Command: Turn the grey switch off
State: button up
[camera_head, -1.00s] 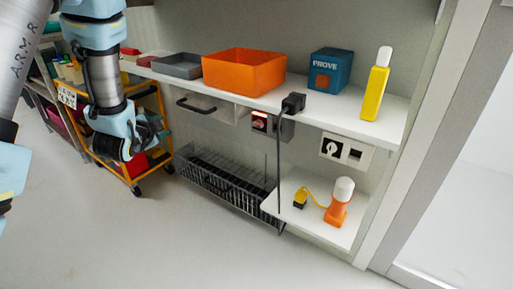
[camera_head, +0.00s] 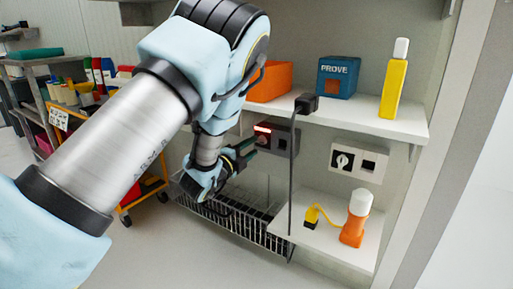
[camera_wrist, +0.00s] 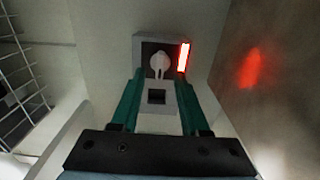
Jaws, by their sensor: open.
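The grey switch (camera_head: 278,137) is a box on the wall under the shelf, left of the hanging black cable, with a lit red lamp. In the wrist view its white knob (camera_wrist: 160,65) stands upright on a dark plate, and the lamp (camera_wrist: 184,57) glows at its right. A square socket (camera_wrist: 157,97) sits below the knob. My gripper (camera_head: 250,150) is left of the switch and points toward it. In the wrist view its green fingers (camera_wrist: 157,100) are open and empty, one on each side of the socket. I cannot tell whether they touch anything.
A second, white-framed switch box (camera_head: 358,160) is farther right. A wire basket (camera_head: 235,222) is below. An orange bin (camera_head: 270,82), a blue box (camera_head: 337,77) and a yellow bottle (camera_head: 393,85) stand on the shelf.

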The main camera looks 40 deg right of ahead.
aim_at(259, 142)
jog(key=shift+x, duration=1.55)
grip_shut()
